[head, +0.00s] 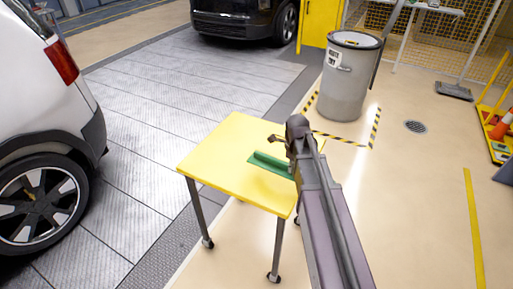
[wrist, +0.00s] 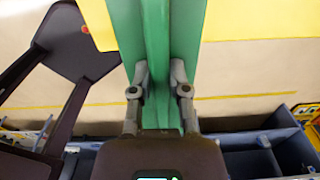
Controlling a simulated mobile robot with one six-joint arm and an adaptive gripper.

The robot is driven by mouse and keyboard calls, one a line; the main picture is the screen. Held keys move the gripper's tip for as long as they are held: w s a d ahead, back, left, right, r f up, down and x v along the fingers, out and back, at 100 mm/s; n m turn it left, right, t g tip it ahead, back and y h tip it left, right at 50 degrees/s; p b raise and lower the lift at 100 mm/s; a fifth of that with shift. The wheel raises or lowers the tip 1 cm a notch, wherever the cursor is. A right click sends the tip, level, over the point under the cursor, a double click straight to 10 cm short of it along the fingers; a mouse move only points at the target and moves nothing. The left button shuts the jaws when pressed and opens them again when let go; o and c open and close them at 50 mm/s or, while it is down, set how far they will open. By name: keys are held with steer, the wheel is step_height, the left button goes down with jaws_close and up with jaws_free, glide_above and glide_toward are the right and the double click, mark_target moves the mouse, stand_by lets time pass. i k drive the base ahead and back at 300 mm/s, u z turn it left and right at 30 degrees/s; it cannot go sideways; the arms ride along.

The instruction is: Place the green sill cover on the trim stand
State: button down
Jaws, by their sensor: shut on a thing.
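The green sill cover (head: 270,163) is a long flat piece with a raised rib along its middle. In the head view it is at the right part of a yellow-topped table on legs (head: 222,150), which may be the trim stand. I cannot tell whether it touches the top or hangs just above it. In the wrist view the cover (wrist: 157,28) runs up from between my fingers. My gripper (wrist: 159,74) is shut on its rib, one finger on each side. My arm hides part of the cover's right end in the head view.
A grey waste bin (head: 346,80) stands behind the table inside striped floor tape. A white car (head: 45,85) is at the left and a dark vehicle (head: 240,18) at the back. Orange cones (head: 502,125) are at the far right. The floor right of my arm is clear.

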mark_target(271, 130)
steer(key=i, duration=0.85)
steer(key=u, duration=0.05)
